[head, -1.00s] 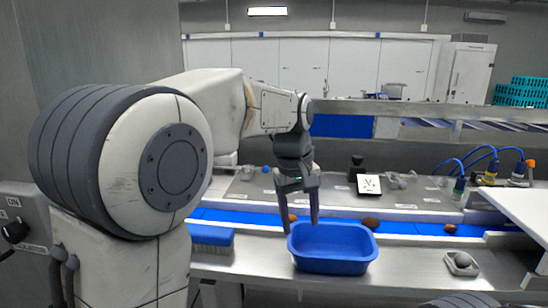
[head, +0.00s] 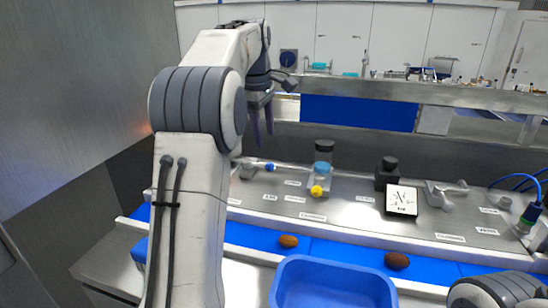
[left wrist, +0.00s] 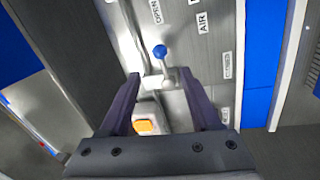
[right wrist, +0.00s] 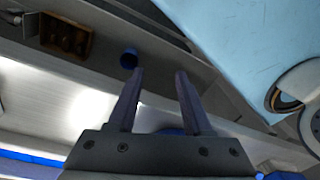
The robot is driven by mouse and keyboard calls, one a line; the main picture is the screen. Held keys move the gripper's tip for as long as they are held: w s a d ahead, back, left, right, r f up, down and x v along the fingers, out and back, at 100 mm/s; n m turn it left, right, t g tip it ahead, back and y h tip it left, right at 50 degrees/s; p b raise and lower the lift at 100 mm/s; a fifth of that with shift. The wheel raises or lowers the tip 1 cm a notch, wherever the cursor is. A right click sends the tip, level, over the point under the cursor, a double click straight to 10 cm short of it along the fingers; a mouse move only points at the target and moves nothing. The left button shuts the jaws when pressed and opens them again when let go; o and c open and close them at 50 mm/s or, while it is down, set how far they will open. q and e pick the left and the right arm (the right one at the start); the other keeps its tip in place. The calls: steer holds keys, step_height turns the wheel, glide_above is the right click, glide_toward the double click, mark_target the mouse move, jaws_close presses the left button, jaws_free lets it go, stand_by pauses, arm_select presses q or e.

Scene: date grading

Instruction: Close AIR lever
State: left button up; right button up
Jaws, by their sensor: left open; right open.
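The AIR lever is a short metal lever with a blue round knob (head: 270,167), at the left end of the steel panel behind the belt. In the left wrist view its blue knob (left wrist: 160,50) shows ahead of my left fingers, close to the AIR label (left wrist: 202,22) and the OPEN label (left wrist: 156,12). My left gripper (head: 262,115) is open and empty, above and behind the lever in the head view, with no contact visible. My right gripper (right wrist: 155,85) is open and empty in its own wrist view; it is out of the head view.
On the panel are a yellow knob (head: 316,190), a square dial (head: 402,200) and another metal lever (head: 447,194). An orange button (left wrist: 146,126) lies near the AIR lever.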

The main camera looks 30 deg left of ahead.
mark_target(269, 163)
arm_select(q)
steer(key=f, duration=0.3)
steer(key=w+f, duration=0.1)
steer(key=f, duration=0.2)
steer(key=w+f, duration=0.1)
steer(key=f, duration=0.2)
steer(key=shift+d+f, duration=0.1)
steer(key=shift+f, duration=0.2)
jaws_close()
steer(key=shift+r, duration=0.1)
stand_by(0.9)
